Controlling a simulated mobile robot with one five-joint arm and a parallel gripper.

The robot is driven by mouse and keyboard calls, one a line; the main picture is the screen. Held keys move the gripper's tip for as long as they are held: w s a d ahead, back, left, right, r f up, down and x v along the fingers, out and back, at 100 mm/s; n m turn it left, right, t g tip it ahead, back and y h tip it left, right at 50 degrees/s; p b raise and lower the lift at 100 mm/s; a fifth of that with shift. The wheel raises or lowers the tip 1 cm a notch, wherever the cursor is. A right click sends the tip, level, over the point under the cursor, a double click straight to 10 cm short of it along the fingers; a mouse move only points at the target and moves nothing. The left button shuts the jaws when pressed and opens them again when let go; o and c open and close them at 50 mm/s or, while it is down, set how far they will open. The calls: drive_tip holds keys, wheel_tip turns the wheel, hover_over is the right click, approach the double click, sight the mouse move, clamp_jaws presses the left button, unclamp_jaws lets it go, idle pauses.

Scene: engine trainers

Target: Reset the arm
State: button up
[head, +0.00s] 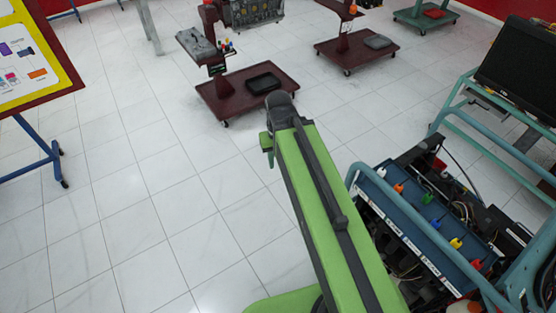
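My green arm with a dark strip along its top stretches from the bottom of the head view up to the middle. Its far end has a dark rounded joint and a small green part at its left side. My gripper's fingers cannot be made out, so I cannot tell whether it is open or shut. No object shows at the arm's end.
An engine trainer with a blue panel (425,215) and teal frame stands close at right. A monitor (518,68) is behind it. Dark red wheeled stands (226,104) (360,58) are at the back. A yellow-framed board (58,62) stands at left. The tiled floor (130,200) at left is clear.

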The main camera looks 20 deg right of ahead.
drive_tip(key=shift+a, duration=0.25)
wheel_tip(320, 180, down, 9)
drive_tip(key=b, duration=0.8)
drive_tip(key=shift+b, duration=0.4)
